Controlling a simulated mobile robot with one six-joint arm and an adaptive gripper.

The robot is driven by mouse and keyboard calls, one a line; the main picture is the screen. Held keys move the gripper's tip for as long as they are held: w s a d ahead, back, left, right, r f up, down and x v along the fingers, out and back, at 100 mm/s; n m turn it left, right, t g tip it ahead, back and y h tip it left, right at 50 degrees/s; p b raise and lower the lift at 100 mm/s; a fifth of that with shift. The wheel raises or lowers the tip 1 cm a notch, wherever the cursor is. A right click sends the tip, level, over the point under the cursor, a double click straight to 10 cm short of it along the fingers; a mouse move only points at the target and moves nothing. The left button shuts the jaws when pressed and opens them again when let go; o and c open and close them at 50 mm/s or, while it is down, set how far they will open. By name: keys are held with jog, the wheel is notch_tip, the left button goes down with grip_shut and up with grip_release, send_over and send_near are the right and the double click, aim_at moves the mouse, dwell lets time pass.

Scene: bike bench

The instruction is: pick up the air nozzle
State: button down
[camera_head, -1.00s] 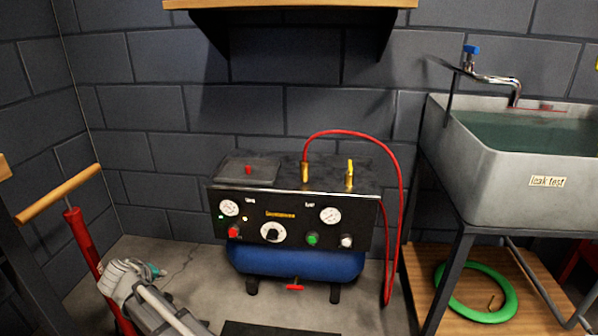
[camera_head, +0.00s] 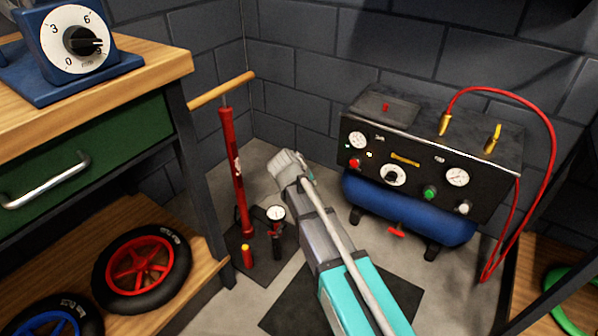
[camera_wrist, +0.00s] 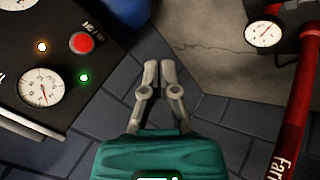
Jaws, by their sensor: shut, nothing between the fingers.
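The air nozzle appears to be the brass piece (camera_head: 443,124) at the end of the red hose, standing upright on top of the compressor (camera_head: 415,177). A second brass fitting (camera_head: 493,138) with a yellow top stands to its right. In the wrist view my gripper (camera_wrist: 159,66) is shut and empty, its grey fingers close together. The compressor's front panel (camera_wrist: 58,60) is at left in that view, and no nozzle shows there. In the head view my arm reaches in front of and left of the compressor, with the fingers mostly hidden behind it.
A red floor pump (camera_head: 232,170) with a wooden handle stands left of my arm; it also shows in the wrist view (camera_wrist: 297,130). A workbench (camera_head: 150,75) with a wheel shelf is at left. The red hose (camera_head: 548,110) arcs right of the compressor.

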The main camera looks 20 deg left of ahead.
jog(key=s+d+r+m+g+y+p, duration=0.1)
jog(key=s+d+r+p, duration=0.3)
jog(key=d, duration=0.7)
jog(key=s+d+r+m+g+y+p, duration=0.1)
jog(key=s+d+r+m+g+p, duration=0.2)
jog(key=d+p, duration=0.4)
jog(key=s+d+r+m+g+y+p, duration=0.1)
jog(key=s+d+r+m+g+p, duration=0.2)
jog(key=d, duration=1.3)
jog(key=s+r+p, duration=0.2)
jog(key=s+r, duration=0.1)
jog(key=s, duration=0.1)
jog(key=shift+s+d+r, duration=0.2)
jog(key=shift+s, duration=0.05)
jog(key=c, duration=1.4)
grip_release()
